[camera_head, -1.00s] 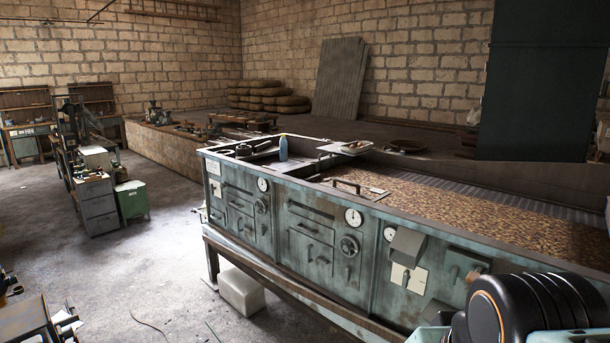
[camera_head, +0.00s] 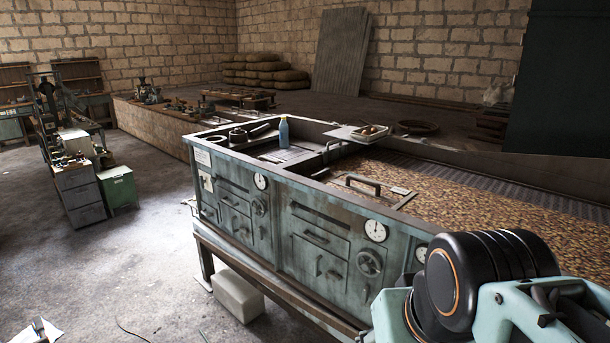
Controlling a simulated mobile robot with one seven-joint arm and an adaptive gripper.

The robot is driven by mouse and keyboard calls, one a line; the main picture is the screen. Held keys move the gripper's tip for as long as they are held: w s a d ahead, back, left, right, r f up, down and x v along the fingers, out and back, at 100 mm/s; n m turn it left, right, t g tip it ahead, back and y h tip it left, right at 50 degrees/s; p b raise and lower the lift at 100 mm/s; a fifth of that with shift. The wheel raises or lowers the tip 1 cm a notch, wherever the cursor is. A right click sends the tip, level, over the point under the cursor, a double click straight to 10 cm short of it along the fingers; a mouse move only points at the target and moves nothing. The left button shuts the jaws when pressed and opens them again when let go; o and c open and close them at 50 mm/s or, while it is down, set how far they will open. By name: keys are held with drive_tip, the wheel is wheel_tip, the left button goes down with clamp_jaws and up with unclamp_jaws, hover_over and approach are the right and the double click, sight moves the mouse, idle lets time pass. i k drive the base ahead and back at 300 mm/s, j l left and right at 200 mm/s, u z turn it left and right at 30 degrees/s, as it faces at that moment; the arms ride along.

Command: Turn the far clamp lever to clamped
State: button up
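No part that I can surely name as the far clamp lever shows. A long grey-green machine (camera_head: 300,225) with panels, dials and handles runs from the centre to the right. A bar handle (camera_head: 361,183) stands on its top by the bed of brown bits. A round handwheel (camera_head: 370,262) is on its front. My arm, with a black rounded joint and pale green links, fills the lower right corner and hides part of the machine's front. My gripper is out of view.
A blue bottle (camera_head: 283,131) and a small tray (camera_head: 358,132) stand on the machine's top. A white block (camera_head: 237,297) lies on the floor under it. A green cabinet (camera_head: 118,188) stands to the left. The floor between is mostly clear.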

sight(319, 174)
drive_tip(key=i+j+z, duration=0.45)
drive_tip(key=i+j, duration=0.25)
drive_tip(key=i, duration=0.25)
drive_tip(key=i+j+z, duration=0.4)
drive_tip(key=i+j, duration=0.4)
drive_tip(key=j, duration=0.2)
drive_tip(key=i+j+z, duration=0.1)
drive_tip(key=j, duration=0.25)
drive_tip(key=i+j+z, duration=0.1)
drive_tip(key=i+j, duration=0.15)
drive_tip(key=i+j+z, duration=0.1)
drive_tip(key=j, duration=0.35)
drive_tip(key=l, duration=0.4)
